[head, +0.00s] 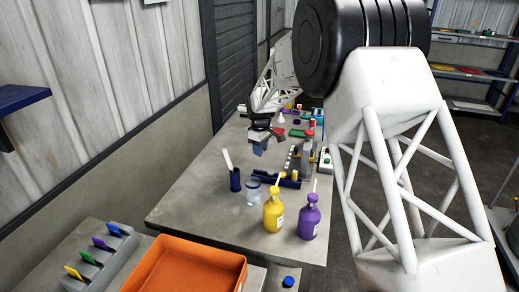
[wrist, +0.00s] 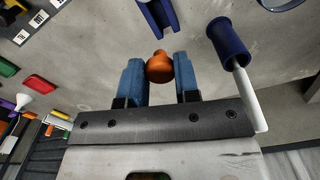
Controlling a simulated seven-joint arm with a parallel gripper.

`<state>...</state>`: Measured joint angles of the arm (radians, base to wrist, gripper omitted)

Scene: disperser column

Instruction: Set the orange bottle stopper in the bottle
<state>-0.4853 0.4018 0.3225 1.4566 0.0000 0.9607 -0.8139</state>
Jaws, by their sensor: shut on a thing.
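In the head view my gripper (head: 262,139) is above the table's left part, and the stopper cannot be made out there. I cannot tell which vessel is the task's bottle. A grey bottle-like thing with a red top (head: 308,150) stands farther back.
A dark blue cup (head: 235,180) with a white stick stands left of a clear glass jar (head: 253,193); the cup also shows in the wrist view (wrist: 227,36). A blue holder (head: 283,181) lies behind the jar. An orange tray (head: 185,265) is in front. The table's left side is bare.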

